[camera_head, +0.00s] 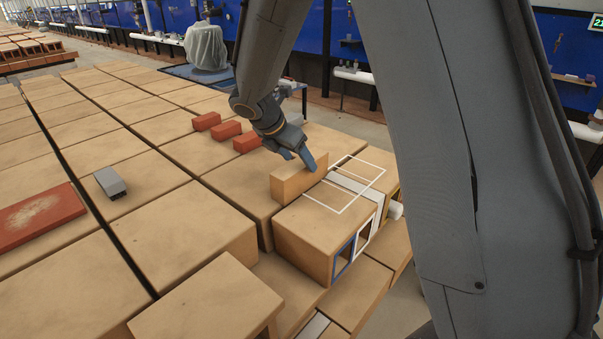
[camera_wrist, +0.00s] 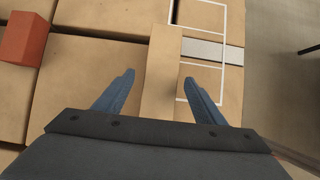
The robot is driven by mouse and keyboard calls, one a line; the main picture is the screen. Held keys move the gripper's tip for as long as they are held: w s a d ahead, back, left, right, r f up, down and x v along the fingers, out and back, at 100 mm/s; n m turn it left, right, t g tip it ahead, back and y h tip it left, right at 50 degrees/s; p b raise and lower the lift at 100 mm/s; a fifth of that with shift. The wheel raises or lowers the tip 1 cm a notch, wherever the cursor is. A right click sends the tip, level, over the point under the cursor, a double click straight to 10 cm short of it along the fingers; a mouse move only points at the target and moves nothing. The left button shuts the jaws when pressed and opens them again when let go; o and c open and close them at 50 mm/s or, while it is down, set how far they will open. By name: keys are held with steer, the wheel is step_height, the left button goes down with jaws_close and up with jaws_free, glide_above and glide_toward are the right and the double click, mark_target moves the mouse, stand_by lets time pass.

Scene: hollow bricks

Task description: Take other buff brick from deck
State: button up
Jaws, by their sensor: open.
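A buff brick (camera_head: 298,182) stands on its long narrow side on the deck of large hollow blocks (camera_head: 318,222), beside a white outlined rectangle (camera_head: 378,167). My gripper (camera_head: 300,157) is above the brick's upper part in the head view. In the wrist view the same buff brick (camera_wrist: 163,75) lies between the two blue fingers of my gripper (camera_wrist: 158,78), with a gap on each side. The fingers are open, and I see no contact with the brick. The brick's near end is hidden by the gripper body in the wrist view.
Three red bricks (camera_head: 223,130) stand in a row to the left on the buff blocks. A grey block (camera_head: 110,182) and a larger red slab (camera_head: 38,216) lie farther left. A pale grey strip (camera_head: 352,184) crosses the deck. The deck's right edge drops off.

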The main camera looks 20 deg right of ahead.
steer(key=shift+x, duration=1.35)
steer(key=shift+s, duration=0.1)
steer(key=c, duration=1.6)
jaws_close()
steer(key=shift+r, duration=0.15)
